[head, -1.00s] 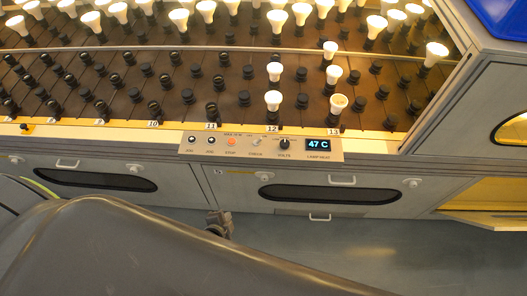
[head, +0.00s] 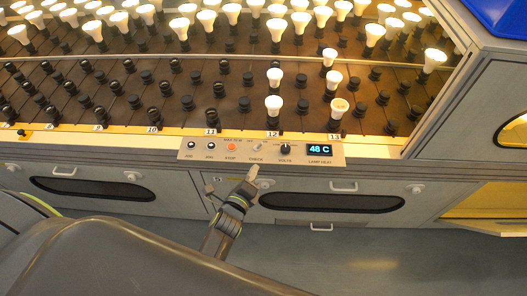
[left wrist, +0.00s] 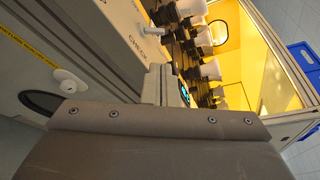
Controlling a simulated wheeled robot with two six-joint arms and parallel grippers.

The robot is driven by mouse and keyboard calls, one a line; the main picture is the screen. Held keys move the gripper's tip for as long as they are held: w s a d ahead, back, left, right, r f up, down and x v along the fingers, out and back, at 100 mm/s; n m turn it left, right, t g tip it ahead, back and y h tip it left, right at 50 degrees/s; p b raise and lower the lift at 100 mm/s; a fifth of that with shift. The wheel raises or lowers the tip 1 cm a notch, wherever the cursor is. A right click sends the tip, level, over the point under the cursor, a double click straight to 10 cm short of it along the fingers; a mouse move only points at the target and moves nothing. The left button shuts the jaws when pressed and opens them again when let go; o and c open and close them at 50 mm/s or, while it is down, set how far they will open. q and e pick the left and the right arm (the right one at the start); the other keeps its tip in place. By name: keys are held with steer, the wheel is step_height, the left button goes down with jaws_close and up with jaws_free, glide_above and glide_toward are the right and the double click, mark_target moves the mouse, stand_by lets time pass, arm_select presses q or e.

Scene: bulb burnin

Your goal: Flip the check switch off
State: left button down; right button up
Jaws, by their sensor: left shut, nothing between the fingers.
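In the left wrist view the switch (left wrist: 151,31) stands out from the panel beside the same label. My left gripper (head: 252,174) is shut and empty. It is just below the panel's front edge in the head view, with its tip pointing up toward the switch. A gap shows between tip and switch in that picture. In the left wrist view, the grey gripper tip (left wrist: 156,78) is below the switch. My right gripper is not in view.
The panel also has two dark buttons, an orange STOP button (head: 231,146), a VOLTS knob (head: 286,149) and a display (head: 320,149) reading 48 C. Several lit bulbs stand in the rack behind. Drawers with handles are below, with open floor in front.

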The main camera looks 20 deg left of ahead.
mark_target(263, 155)
arm_select(q)
steer(key=shift+w, duration=0.1)
steer(key=w+b, duration=0.1)
steer(key=w, duration=0.1)
steer(key=w+f+b, duration=0.1)
steer(key=w+b, duration=0.1)
steer(key=w, duration=0.1)
steer(key=w+b, duration=0.1)
steer(key=w, duration=0.2)
steer(key=shift+w+f+b, duration=0.15)
steer(key=shift+f+b, duration=0.15)
steer(key=shift+f, duration=0.1)
steer(key=shift+w+d+b, duration=0.1)
steer(key=shift+w+b, duration=0.2)
steer(key=shift+w, duration=0.4)
